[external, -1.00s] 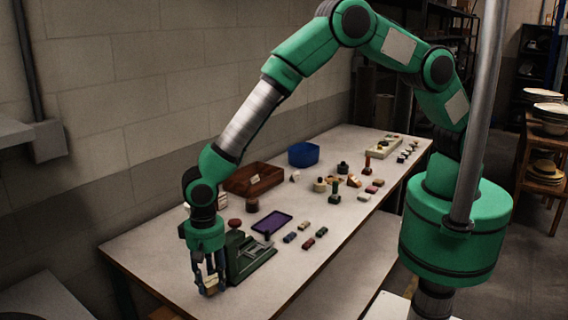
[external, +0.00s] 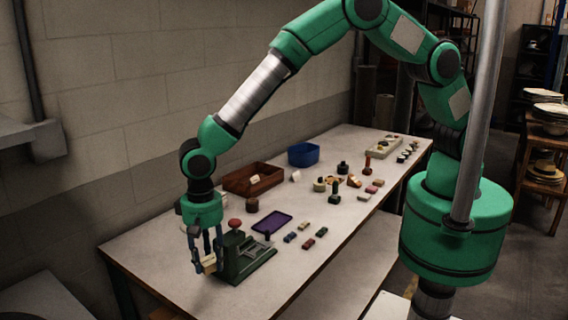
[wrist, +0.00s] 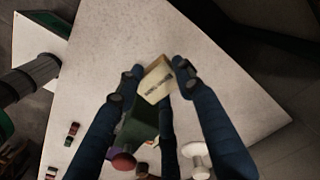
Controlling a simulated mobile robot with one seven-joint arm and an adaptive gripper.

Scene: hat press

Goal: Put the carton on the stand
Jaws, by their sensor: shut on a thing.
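The carton (external: 209,264) is a small cream box with dark print on one face, which shows in the wrist view (wrist: 158,84). My gripper (external: 206,266) is shut on it, with fingers on either side of the box. It is held at the near left end of the table, just left of the dark green press (external: 244,258). In the wrist view it appears tilted. A pale, round-topped pedestal (wrist: 197,160), possibly the stand, shows beside my right finger in the wrist view. I cannot pick it out in the external view.
A red knob (external: 235,223) tops the press. A purple tray (external: 271,222), a brown wooden box (external: 253,179) and a blue bin (external: 303,154) stand farther back. Several small coloured blocks lie right of the tray. The table's near left corner is clear.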

